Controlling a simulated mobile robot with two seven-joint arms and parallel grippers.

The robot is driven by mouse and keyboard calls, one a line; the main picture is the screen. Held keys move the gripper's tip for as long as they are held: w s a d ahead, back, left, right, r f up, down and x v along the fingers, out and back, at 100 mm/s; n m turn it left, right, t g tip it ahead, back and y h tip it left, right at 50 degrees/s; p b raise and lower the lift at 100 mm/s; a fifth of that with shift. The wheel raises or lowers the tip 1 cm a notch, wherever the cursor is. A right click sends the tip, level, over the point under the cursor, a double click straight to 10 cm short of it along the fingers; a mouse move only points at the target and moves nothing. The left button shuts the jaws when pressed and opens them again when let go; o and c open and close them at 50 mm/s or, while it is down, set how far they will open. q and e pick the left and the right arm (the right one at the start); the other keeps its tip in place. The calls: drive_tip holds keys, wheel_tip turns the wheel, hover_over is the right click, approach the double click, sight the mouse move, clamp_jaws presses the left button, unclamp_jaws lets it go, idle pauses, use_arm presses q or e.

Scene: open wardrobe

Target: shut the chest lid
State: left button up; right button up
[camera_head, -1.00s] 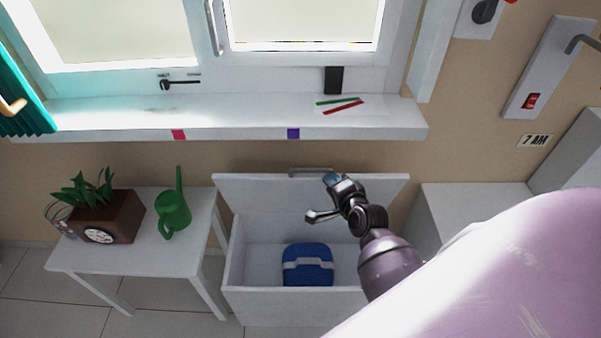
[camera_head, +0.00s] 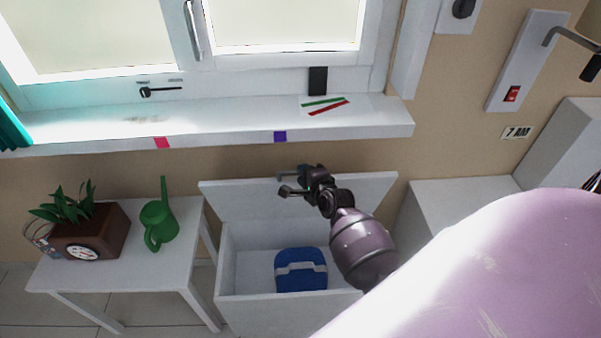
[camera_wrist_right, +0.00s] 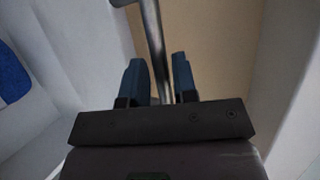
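The white chest (camera_head: 226,262) stands open below the windowsill. Its lid (camera_head: 235,200) is raised and leans back toward the wall. A metal handle (camera_head: 283,175) sits at the lid's upper edge, partly hidden by my right gripper (camera_head: 291,182). In the right wrist view, the handle's bar (camera_wrist_right: 154,40) runs between the two dark blue fingers of the right gripper (camera_wrist_right: 160,82). The fingers are apart, with a visible gap beside the bar. A blue box with a grey band (camera_head: 302,280) lies inside the chest. My left gripper is not in view.
A white table (camera_head: 120,275) with a planter (camera_head: 95,235) and a green watering can (camera_head: 158,225) stands left of the chest. A white cabinet (camera_head: 450,192) stands to its right. The windowsill (camera_head: 220,128) juts out above the lid.

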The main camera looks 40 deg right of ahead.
drive_tip(key=shift+x, duration=1.1)
drive_tip(key=shift+c, duration=0.2)
clamp_jaws()
